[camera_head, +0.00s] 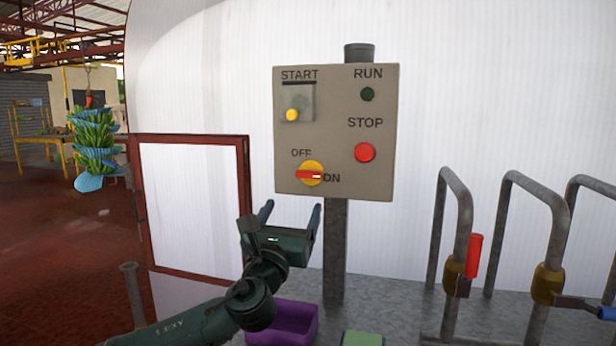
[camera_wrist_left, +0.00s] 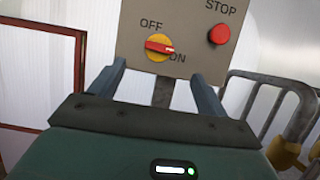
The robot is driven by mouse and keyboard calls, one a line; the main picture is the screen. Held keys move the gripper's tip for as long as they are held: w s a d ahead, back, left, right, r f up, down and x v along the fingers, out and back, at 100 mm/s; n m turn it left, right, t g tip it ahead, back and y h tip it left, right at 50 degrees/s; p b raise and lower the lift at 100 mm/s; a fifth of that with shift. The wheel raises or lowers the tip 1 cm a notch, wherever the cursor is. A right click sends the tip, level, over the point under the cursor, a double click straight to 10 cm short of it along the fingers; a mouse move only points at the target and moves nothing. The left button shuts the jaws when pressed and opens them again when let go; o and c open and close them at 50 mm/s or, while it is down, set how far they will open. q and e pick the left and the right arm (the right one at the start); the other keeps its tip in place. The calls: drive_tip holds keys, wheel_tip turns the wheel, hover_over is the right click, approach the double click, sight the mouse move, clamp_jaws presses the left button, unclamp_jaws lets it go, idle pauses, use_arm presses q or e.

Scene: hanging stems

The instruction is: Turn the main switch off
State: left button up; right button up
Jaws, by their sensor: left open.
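The main switch (camera_head: 311,173) is a red handle on a yellow round base, low on a beige control panel (camera_head: 345,150). Its handle lies about level, with its white-marked end toward ON. OFF is printed above it. In the left wrist view the switch (camera_wrist_left: 160,47) shows beyond and between my fingertips. My left gripper (camera_head: 291,209) is open and empty, below the switch and apart from it. In the left wrist view its two fingers (camera_wrist_left: 156,78) stand wide apart. My right gripper is not in view.
The panel also carries a red STOP button (camera_head: 365,153), a dark green RUN lamp (camera_head: 368,94) and a covered yellow START button (camera_head: 292,115). A grey post (camera_head: 334,250) holds it. Bent metal rails (camera_head: 455,240) stand at right. A purple bin (camera_head: 290,325) sits below.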

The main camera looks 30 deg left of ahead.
sight(308, 176)
use_arm(q)
drive_tip(key=p+x, duration=0.1)
drive_tip(key=x, duration=0.9)
drive_tip(key=shift+p, duration=0.35)
drive_tip(key=shift+w+a+r, duration=0.2)
drive_tip(key=shift+w+a, duration=0.05)
drive_tip(key=shift+w, duration=0.45)
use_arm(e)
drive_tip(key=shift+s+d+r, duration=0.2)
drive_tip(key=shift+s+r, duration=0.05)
use_arm(q)
drive_tip(key=c, duration=1)
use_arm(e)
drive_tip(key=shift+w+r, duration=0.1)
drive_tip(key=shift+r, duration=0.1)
